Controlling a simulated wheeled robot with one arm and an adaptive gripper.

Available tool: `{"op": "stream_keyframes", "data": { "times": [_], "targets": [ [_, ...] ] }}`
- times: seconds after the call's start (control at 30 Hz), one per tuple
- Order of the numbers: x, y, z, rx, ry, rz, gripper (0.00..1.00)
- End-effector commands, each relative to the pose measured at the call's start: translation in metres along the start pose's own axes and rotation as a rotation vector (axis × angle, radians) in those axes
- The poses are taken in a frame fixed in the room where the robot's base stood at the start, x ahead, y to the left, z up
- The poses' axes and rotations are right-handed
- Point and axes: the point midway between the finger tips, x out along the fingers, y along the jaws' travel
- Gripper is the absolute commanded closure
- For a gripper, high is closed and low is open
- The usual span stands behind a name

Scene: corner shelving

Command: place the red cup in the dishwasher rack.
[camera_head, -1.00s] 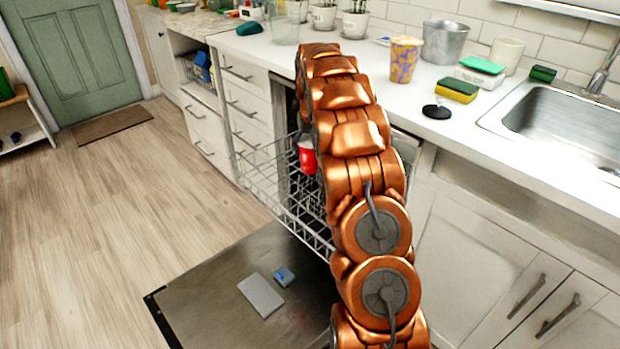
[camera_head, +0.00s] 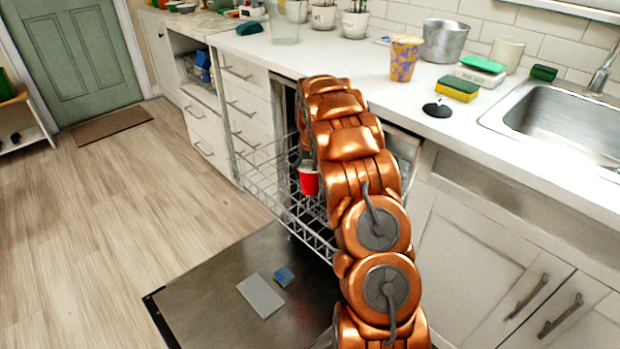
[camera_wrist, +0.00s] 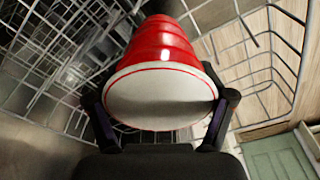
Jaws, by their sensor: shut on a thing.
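The red cup (camera_head: 309,180) hangs within the outline of the pulled-out dishwasher rack (camera_head: 262,178), partly hidden by my copper arm. In the wrist view the cup (camera_wrist: 163,45) has its white rim and pale inside facing the camera. My gripper (camera_wrist: 160,105) has a dark finger on each side of the cup near its rim and is shut on it. Rack wires (camera_wrist: 270,62) show on both sides of the cup there. I cannot tell whether the cup touches the rack's wires. In the head view my gripper is mostly hidden behind my arm.
The open dishwasher door (camera_head: 235,295) lies low in front, with a grey flat block (camera_head: 260,296) and a small blue block (camera_head: 284,276) on it. Drawers (camera_head: 245,105) stand left of the rack. The counter and sink (camera_head: 565,120) are to the right. The floor at left is clear.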

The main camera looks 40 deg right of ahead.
Motion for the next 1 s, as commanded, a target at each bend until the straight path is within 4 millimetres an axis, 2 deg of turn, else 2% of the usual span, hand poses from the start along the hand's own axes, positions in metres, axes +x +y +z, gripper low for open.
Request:
{"op": "stream_keyframes", "data": {
  "times": [0.1, 0.2, 0.6, 0.63, 0.8, 1.0],
  "targets": [
    [0.017, 0.000, 0.003, 0.000, -0.003, -0.001, 0.61],
    [0.025, 0.000, 0.004, 0.000, -0.002, 0.000, 0.61],
    [0.028, 0.000, 0.004, 0.000, -0.001, 0.000, 0.61],
    [0.028, 0.000, 0.003, 0.000, 0.000, 0.000, 0.18],
    [0.027, 0.000, 0.003, 0.000, 0.000, 0.000, 0.01],
    [0.027, 0.000, 0.003, 0.000, 0.000, 0.000, 0.00]
  ]
}}
